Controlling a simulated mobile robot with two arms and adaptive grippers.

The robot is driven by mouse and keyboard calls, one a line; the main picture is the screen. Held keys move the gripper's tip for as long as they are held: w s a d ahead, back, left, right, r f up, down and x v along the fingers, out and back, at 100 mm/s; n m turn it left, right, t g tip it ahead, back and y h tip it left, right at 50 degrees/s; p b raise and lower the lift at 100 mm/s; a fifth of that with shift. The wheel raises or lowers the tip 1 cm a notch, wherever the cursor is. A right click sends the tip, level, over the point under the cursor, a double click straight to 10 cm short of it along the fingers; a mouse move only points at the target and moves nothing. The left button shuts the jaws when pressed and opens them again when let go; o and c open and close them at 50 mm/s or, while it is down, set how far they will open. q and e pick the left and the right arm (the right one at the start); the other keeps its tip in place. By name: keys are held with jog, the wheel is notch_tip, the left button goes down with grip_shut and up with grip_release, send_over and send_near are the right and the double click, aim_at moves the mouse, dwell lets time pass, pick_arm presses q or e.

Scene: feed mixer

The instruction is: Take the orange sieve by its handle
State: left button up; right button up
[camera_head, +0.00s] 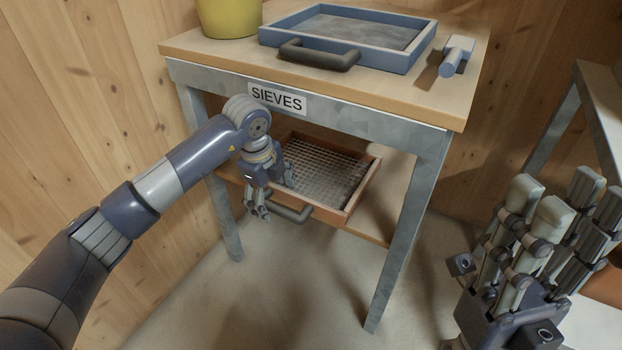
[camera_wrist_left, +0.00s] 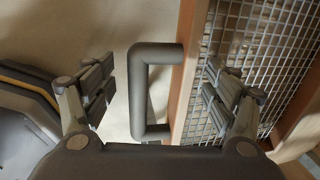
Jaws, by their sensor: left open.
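The orange sieve (camera_head: 362,186) lies on the lower shelf of the table, its wire mesh facing up. Its dark grey handle (camera_head: 293,214) sticks out at the front left. My left gripper (camera_head: 258,208) is open at the handle's left end. In the left wrist view, the handle (camera_wrist_left: 137,92) lies between the spread fingers of my left gripper (camera_wrist_left: 160,90), with gaps on both sides. One finger is over the sieve's mesh, the other outside the handle. My right gripper (camera_head: 550,235) is at the lower right, fingers up, open and empty, away from the sieve.
A blue sieve (camera_head: 404,62), a yellow bucket (camera_head: 228,18) and a light grey-blue tool (camera_head: 456,55) are on the tabletop (camera_head: 440,98). A SIEVES label is on the front rail. A table leg (camera_head: 400,240) stands right of the orange sieve. The floor in front is clear.

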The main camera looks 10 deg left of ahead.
pick_arm(q)
jog(key=shift+r, duration=0.1)
jog(key=c, duration=1.4)
